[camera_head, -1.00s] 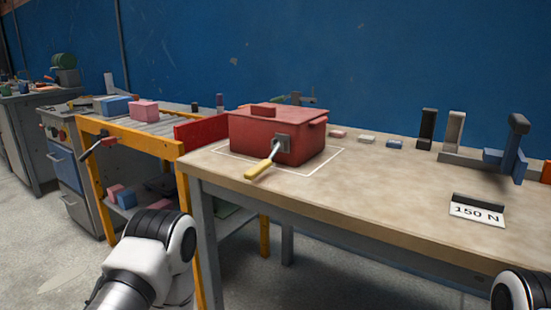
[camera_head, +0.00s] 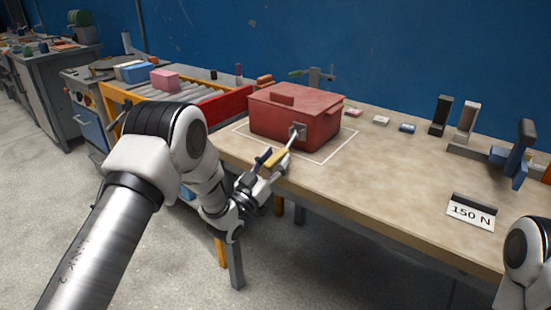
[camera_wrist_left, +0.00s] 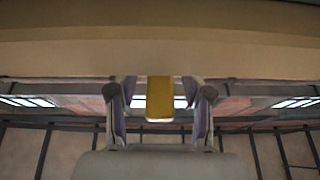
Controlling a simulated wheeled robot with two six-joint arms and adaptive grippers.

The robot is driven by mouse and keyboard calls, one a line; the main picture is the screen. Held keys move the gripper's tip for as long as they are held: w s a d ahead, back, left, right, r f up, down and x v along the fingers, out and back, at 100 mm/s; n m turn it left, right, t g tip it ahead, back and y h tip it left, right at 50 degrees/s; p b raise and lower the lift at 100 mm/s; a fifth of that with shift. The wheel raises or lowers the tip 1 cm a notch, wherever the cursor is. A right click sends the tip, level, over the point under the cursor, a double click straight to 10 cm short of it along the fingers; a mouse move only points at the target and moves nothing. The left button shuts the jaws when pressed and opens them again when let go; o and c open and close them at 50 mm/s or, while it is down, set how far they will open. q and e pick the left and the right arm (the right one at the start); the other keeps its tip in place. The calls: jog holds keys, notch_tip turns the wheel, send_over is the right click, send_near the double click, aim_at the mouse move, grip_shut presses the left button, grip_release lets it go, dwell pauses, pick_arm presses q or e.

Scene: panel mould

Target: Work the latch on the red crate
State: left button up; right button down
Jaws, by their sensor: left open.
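The red crate (camera_head: 290,118) stands closed inside a white outline on the table. On its front is a grey latch plate (camera_head: 298,131) with a lever that slants down and toward me, ending in a yellow handle (camera_head: 277,158). My left gripper (camera_head: 273,161) is open, with its fingers on either side of the yellow handle. In the left wrist view the yellow handle (camera_wrist_left: 160,98) sits between the two fingers (camera_wrist_left: 160,112), with a gap on each side. My right gripper is out of view; only part of my right arm shows at the lower right.
A roller conveyor (camera_head: 185,88) with a pink block (camera_head: 165,79) is at the left.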

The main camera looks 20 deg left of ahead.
pick_arm(q)
jog(key=shift+w+r, duration=0.1)
jog(key=shift+w, duration=0.1)
grip_shut()
